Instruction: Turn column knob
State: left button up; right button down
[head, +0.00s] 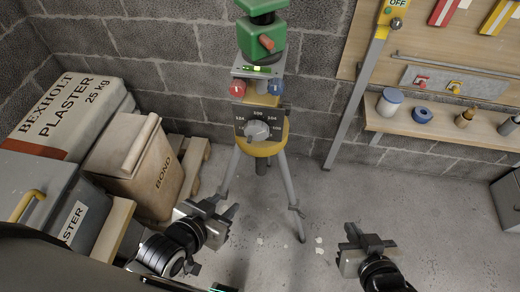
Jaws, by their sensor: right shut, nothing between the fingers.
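The column is a tripod with a yellow head and a green unit (262,42) on top. The column knob (257,131) is a grey round knob on a dark dial plate (280,129) with numbers around it, on the front of the yellow head. My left gripper (228,211) is below and left of the knob, apart from it, near a tripod leg. The gap between its fingers is not clear. My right gripper (365,238) is low and right of the tripod, shut and empty, well apart from the knob.
Red (237,89) and blue (275,88) round knobs sit above the dial. Plaster bags (62,112) and a Bond bag (135,165) stand on pallets at left. A shelf (440,129) with small containers is at right. Floor right of the tripod is mostly clear.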

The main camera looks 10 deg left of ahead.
aim_at(287, 105)
jog(key=u, duration=0.15)
jog(key=k, duration=0.95)
jog(key=z, duration=0.9)
jog(key=i, duration=0.95)
jog(key=u, duration=0.95)
jog(key=i, duration=0.45)
jog(key=u, duration=1.3)
jog(key=k, duration=0.5)
jog(key=z, duration=0.3)
jog(key=i, duration=0.45)
jog(key=u, duration=0.05)
